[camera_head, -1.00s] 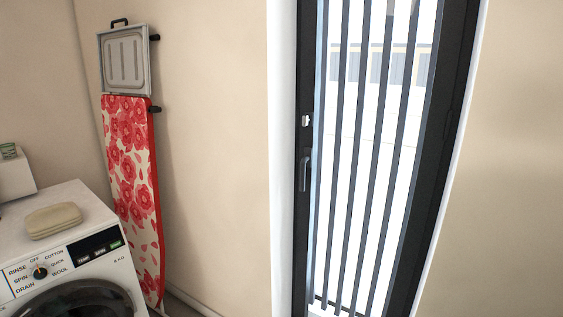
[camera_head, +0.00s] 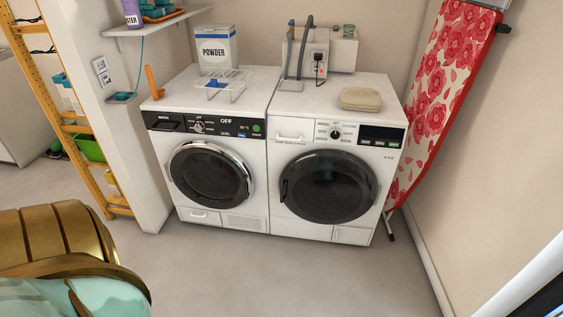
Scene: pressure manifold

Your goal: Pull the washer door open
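The washer (camera_head: 290,150) is the right one of two white machines against the back wall. It has a dial and a dark display on its panel. Its round door (camera_head: 328,187), dark glass in a dark ring, is shut. A dark grip (camera_head: 285,188) seems to show at the door's left edge. Neither of my grippers is in view.
A similar machine with a black panel reading OFF (camera_head: 211,172) stands directly left of the washer. A beige folded item (camera_head: 360,99) lies on the washer. A red floral ironing board (camera_head: 452,80) leans at the right. The floor (camera_head: 290,275) in front is clear.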

